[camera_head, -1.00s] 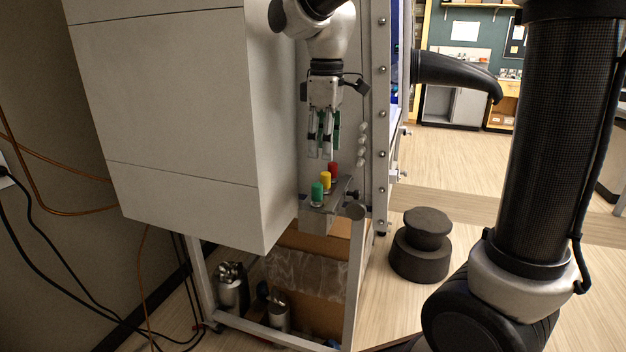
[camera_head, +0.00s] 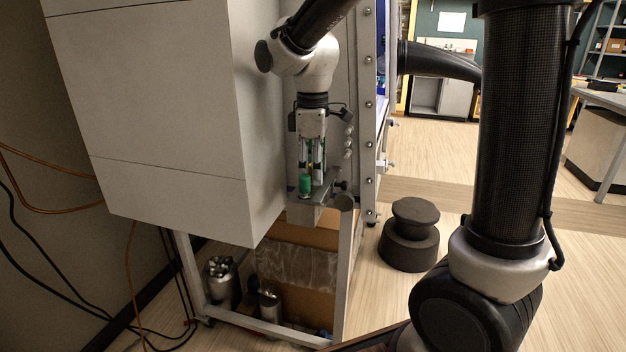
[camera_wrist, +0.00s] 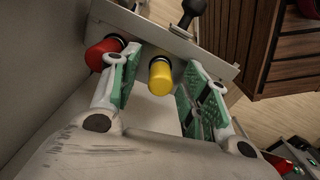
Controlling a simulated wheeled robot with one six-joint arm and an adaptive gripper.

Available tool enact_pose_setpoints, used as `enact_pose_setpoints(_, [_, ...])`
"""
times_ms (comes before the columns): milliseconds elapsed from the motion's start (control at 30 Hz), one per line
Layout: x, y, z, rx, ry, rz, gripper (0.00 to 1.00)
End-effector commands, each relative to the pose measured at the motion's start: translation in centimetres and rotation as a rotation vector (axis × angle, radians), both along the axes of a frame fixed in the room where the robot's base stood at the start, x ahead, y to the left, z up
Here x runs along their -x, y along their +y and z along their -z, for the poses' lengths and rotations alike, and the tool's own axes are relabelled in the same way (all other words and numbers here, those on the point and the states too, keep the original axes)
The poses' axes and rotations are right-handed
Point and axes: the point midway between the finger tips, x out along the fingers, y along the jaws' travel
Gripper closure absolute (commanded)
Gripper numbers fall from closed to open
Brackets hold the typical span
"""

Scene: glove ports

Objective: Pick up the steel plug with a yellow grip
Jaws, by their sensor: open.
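The plug with the yellow grip (camera_wrist: 160,77) stands in a small metal shelf (camera_wrist: 184,42), between my open fingers in the wrist view. Its steel part is mostly hidden below the grip. In the head view only a sliver of yellow (camera_head: 311,170) shows between the fingers. My gripper (camera_head: 312,176) points down over the shelf, with its green-padded fingers (camera_wrist: 158,88) apart on both sides of the yellow grip. I cannot tell whether a pad touches it.
A red-gripped plug (camera_wrist: 104,53) is close beside one finger. A green-gripped plug (camera_head: 305,185) stands at the near end of the shelf. A black knob (camera_wrist: 193,8) sits by the shelf. The large pale cabinet (camera_head: 150,110) is close on the left.

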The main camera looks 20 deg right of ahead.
Motion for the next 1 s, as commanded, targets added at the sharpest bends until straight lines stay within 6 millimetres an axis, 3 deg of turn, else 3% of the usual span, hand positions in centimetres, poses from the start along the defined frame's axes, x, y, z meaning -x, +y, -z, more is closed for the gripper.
enact_pose_setpoints(67, [0.0, 0.0, 0.0, 0.0, 0.0, 0.0, 0.57])
enact_pose_setpoints(300, [0.0, 0.0, 0.0, 0.0, 0.0, 0.0, 1.0])
enact_pose_setpoints(667, [0.0, 0.0, -0.7, 0.0, -0.001, 0.0, 1.0])
enact_pose_setpoints(1000, [-0.1, 0.0, -7.3, -0.001, -0.004, 0.0, 1.0])
